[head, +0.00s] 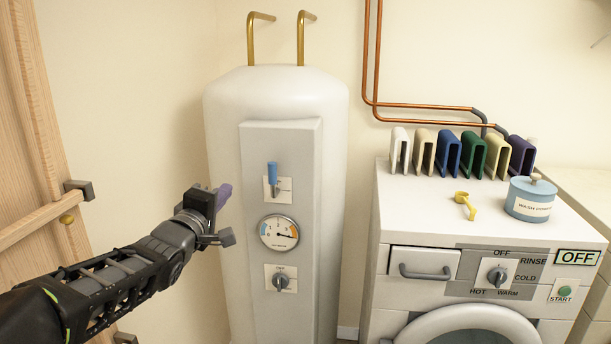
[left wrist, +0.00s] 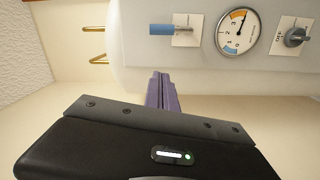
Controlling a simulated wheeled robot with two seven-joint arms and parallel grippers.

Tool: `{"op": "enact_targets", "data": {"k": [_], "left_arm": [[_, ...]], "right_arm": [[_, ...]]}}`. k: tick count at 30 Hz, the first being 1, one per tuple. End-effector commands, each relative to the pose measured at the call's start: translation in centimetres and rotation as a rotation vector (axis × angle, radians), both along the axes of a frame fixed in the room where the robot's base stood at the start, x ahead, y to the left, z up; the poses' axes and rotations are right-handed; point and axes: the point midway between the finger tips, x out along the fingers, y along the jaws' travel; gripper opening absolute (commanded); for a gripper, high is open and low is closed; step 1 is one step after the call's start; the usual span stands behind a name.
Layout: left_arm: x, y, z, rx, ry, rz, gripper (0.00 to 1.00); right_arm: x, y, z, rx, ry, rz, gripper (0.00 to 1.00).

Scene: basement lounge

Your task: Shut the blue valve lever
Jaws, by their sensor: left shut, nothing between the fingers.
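The blue valve lever (head: 272,176) sits on a pale plate at the top of the white tank's front panel (head: 310,240). Its handle points straight up in the head view. It also shows in the left wrist view (left wrist: 172,29), where the picture is turned and the handle lies sideways. My left gripper (head: 223,196), with purple fingers, is left of the panel, apart from the lever, at about its height or slightly lower. Its fingers (left wrist: 162,92) are shut and empty in the left wrist view. My right gripper is in neither view.
Below the lever are a round gauge (head: 278,232) and a grey knob (head: 281,281). A washing machine (head: 440,215) stands at the right, with a yellow scoop (head: 465,205) and a blue tub (head: 530,199) on top. A wooden door (head: 40,130) is at the left.

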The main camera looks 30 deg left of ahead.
Motion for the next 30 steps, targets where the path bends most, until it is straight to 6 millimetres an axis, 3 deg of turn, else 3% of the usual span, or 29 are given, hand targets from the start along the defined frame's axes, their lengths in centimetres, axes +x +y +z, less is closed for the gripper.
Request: {"op": "enact_targets", "data": {"k": [6, 20, 26, 30], "left_arm": [[0.1, -0.2, 0.0, -0.184, -0.056, -0.008, 0.0], [0.4, -0.2, -0.1, -0.204, -0.06, -0.009, 0.0], [1.9, 0.3, -0.1, -0.203, -0.058, -0.007, 0.0], [4.1, 1.0, 0.0, -0.204, -0.057, -0.008, 0.0]], "right_arm": [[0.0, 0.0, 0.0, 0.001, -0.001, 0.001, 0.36], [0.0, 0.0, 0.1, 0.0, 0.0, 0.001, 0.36], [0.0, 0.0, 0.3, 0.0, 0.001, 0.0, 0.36], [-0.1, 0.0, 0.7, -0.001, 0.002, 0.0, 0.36]]}}
